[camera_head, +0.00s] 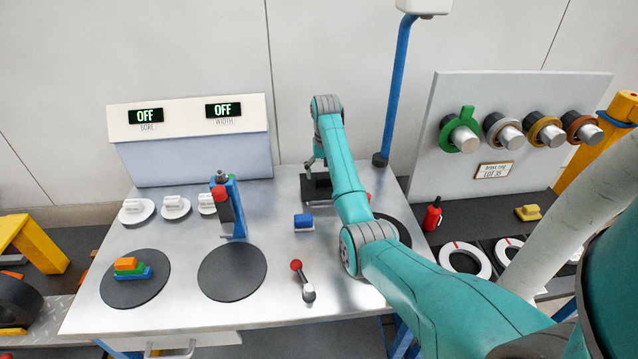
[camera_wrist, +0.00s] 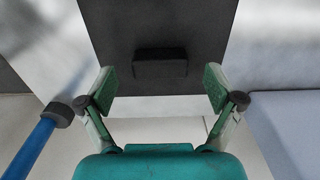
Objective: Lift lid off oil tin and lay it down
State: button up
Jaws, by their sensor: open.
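A dark square, box-like thing (camera_head: 318,190) stands at the back of the metal table, below my gripper; I take it for the oil tin. In the wrist view its flat dark top, which looks like the lid (camera_wrist: 110,30), carries a raised black block like a handle (camera_wrist: 160,66). My gripper (camera_wrist: 160,88) is open and empty, with one finger on each side of the block's line. It also shows small in the head view (camera_head: 313,163), just above the dark thing. My arm hides part of the table. I cannot tell the exact height gap.
A blue post (camera_head: 396,95) rises right of the dark thing. A console with OFF displays (camera_head: 190,150) stands left. A blue-and-red device (camera_head: 229,205), blue block (camera_head: 303,222) and red-knobbed lever (camera_head: 303,280) stand in front. Round black mats (camera_head: 232,275) lie at front left.

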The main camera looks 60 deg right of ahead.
jog(key=shift+f, duration=1.15)
jog(key=c, duration=1.2)
jog(key=shift+c, duration=0.2)
